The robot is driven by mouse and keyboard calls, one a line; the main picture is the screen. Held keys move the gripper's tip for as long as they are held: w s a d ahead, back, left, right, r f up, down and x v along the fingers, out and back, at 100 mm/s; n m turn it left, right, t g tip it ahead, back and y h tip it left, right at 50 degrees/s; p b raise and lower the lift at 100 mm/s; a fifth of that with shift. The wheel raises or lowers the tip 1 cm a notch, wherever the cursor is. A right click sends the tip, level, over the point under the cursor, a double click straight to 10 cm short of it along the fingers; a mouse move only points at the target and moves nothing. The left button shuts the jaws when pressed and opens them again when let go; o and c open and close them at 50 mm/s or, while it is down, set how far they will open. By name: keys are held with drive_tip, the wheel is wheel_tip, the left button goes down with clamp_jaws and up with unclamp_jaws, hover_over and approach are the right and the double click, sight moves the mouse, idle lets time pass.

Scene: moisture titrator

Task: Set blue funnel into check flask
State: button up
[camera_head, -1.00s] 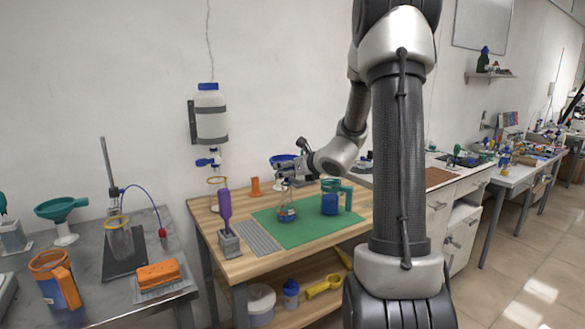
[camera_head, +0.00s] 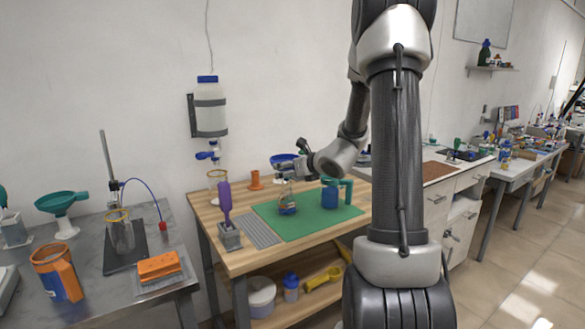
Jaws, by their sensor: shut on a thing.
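The blue funnel (camera_head: 280,158) is held in my gripper (camera_head: 288,168), its wide cone up, above the work table. My gripper is small in this view and its fingertips are hard to make out. A clear glass flask (camera_head: 287,208) with blue on it stands on the green mat, just below my gripper; it seems to be the check flask. The funnel's lower end is hidden, so I cannot tell whether it touches the flask neck.
A purple-handled tool in a grey holder (camera_head: 229,237) is at the left. A wall bottle (camera_head: 210,112) hangs behind. My arm crosses the right side.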

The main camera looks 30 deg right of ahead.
idle(0.3)
drive_tip(key=o, duration=1)
drive_tip(key=shift+c, duration=0.4)
drive_tip(key=c, duration=0.4)
drive_tip(key=shift+s+r, duration=0.15)
drive_tip(key=shift+s, duration=0.05)
drive_tip(key=shift+w, duration=0.15)
